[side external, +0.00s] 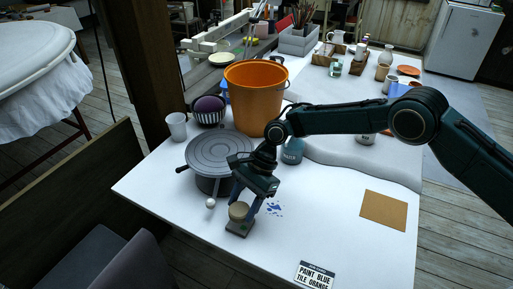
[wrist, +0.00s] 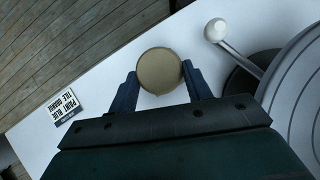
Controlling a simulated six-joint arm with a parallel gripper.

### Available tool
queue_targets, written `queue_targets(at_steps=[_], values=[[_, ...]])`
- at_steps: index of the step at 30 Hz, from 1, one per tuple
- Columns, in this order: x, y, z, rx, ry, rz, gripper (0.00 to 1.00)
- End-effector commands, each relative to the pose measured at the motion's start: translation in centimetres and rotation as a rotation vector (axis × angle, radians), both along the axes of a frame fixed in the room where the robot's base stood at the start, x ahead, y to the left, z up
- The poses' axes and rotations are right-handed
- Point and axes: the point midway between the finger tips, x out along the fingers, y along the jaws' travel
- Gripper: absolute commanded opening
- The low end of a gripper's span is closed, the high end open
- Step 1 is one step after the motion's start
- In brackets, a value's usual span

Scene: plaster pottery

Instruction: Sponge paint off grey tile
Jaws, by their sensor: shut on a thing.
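My gripper (side external: 247,203) points down near the front of the white table and is shut on a round beige sponge (side external: 238,211). In the wrist view the sponge (wrist: 160,71) sits between both fingers (wrist: 160,88). The tile is hidden in the wrist view. Paint on the tile's covered part cannot be seen.
A grey banding wheel (side external: 216,152) with a white-knobbed rod (side external: 210,203) stands close behind left. An orange bucket (side external: 256,95) and a teal jar (side external: 292,151) stand behind. A brown board (side external: 383,210) lies right. A label card (side external: 315,275) is at the front edge.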

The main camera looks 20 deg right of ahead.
Motion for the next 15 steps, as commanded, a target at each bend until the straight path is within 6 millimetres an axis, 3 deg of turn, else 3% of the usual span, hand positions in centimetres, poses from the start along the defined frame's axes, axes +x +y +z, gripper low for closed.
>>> queue_targets(at_steps=[15], values=[[0.0,0.0,-2.6,0.0,0.0,-0.001,0.31]])
